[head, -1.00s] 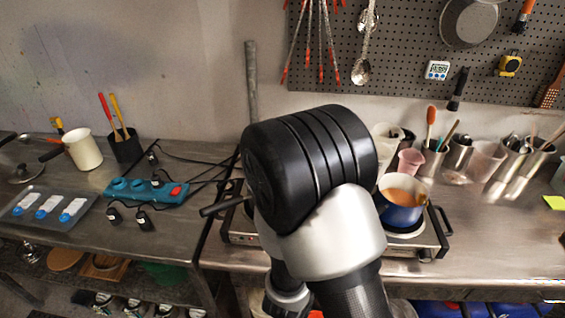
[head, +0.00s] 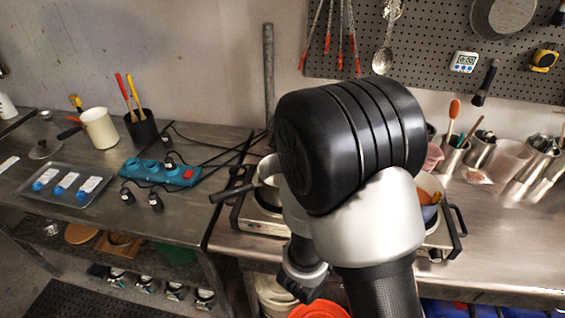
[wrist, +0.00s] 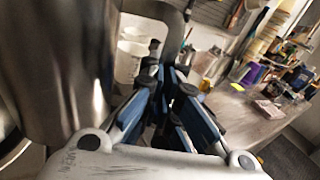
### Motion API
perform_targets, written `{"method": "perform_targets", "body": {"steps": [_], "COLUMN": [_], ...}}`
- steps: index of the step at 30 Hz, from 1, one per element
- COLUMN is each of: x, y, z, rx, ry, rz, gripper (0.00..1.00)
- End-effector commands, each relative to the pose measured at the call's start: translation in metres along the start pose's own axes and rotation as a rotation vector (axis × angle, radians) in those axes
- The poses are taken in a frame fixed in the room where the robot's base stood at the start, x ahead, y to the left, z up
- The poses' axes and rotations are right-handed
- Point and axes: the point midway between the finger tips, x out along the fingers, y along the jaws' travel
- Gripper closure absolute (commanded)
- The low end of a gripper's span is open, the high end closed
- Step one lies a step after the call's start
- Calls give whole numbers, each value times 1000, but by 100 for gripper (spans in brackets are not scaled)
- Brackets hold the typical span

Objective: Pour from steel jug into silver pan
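The steel jug (wrist: 55,70) fills the left of the wrist view, large and close, with its curved handle (wrist: 172,35) reaching down to my fingers. My gripper (wrist: 165,88), with blue-sided fingers, is closed around the lower part of this handle. The jug's mouth and contents are out of sight. In the head view my arm hides the gripper and the jug. The silver pan (head: 269,168) sits on the left side of the hotplate, its dark handle pointing left. My arm covers its right part.
The two-burner hotplate (head: 263,229) also bears a blue pot with an orange-brown utensil (head: 430,197), mostly behind my arm. A blue power strip (head: 158,173), cables, a cream beaker (head: 99,128) and a tray (head: 40,186) are on the left bench. Utensil cups stand at right.

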Motion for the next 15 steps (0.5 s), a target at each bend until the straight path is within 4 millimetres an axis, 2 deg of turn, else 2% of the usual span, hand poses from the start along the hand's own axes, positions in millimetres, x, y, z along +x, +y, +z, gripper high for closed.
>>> {"method": "perform_targets", "body": {"steps": [15], "x": [0], "y": [18], "z": [-8], "rx": [-258], "ry": [-2], "rz": [-1], "gripper": [100]}}
